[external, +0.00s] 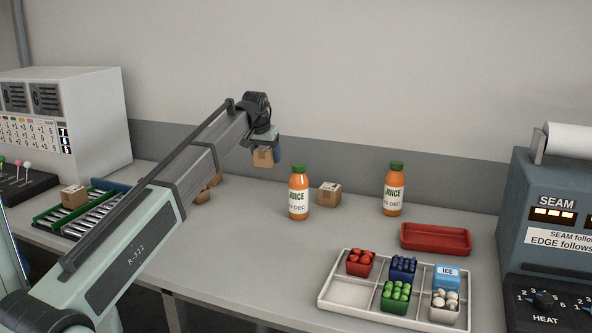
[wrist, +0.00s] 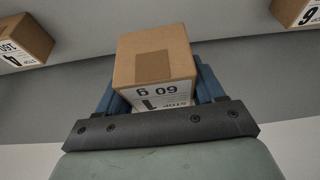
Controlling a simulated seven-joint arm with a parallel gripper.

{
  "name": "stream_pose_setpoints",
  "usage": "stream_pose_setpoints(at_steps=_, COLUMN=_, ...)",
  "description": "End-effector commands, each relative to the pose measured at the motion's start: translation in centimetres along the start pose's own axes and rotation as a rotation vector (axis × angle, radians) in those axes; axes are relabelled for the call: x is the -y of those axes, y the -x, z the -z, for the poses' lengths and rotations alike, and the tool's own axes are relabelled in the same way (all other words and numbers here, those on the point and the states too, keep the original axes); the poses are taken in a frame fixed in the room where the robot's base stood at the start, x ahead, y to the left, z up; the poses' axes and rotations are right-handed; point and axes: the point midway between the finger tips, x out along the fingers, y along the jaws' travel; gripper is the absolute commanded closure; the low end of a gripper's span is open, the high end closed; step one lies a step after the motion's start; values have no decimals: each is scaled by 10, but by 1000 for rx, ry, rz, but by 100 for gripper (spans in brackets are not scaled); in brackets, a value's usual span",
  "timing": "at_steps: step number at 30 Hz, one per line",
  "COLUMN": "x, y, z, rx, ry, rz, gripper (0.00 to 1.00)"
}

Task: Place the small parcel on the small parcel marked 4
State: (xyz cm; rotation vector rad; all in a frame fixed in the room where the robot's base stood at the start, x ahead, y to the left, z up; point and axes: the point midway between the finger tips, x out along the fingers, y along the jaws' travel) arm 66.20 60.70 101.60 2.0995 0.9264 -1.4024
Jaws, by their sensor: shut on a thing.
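My gripper (external: 264,150) is shut on a small brown cardboard parcel (external: 263,158) and holds it in the air above the table. The held parcel (wrist: 153,65) shows in the wrist view between the blue fingers, with an upside-down white label. A parcel marked 4 (wrist: 22,42) is at the upper left of the wrist view, apart from the held one. In the external view a small parcel (external: 328,194) stands on the table between two juice bottles; its mark is too small to read.
Juice bottles (external: 299,192) (external: 393,190) stand in the middle. Another parcel (external: 74,196) sits by the roller conveyor (external: 92,215) at left. A red tray (external: 436,239) and a divided white tray (external: 348,294) are at right. Another marked parcel (wrist: 297,11) is at the wrist view's upper right.

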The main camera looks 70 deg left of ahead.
Motion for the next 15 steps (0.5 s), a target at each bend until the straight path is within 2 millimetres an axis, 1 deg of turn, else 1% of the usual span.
stream_pose_setpoints(at_steps=5, x=-60, y=10, z=0, rx=-1, ry=-64, rz=-27, gripper=62)
stream_pose_setpoints(at_steps=6, x=-76, y=13, z=0, rx=0, ry=-81, rz=-34, gripper=62)
stream_pose_setpoints(at_steps=8, x=-101, y=18, z=1, rx=0, ry=-108, rz=-45, gripper=62)
stream_pose_setpoints(at_steps=9, x=-118, y=22, z=2, rx=0, ry=-126, rz=-52, gripper=62)
stream_pose_setpoints(at_steps=12, x=-154, y=32, z=3, rx=-1, ry=-164, rz=-68, gripper=62)
stream_pose_setpoints(at_steps=15, x=-184, y=40, z=4, rx=-1, ry=-195, rz=-81, gripper=62)
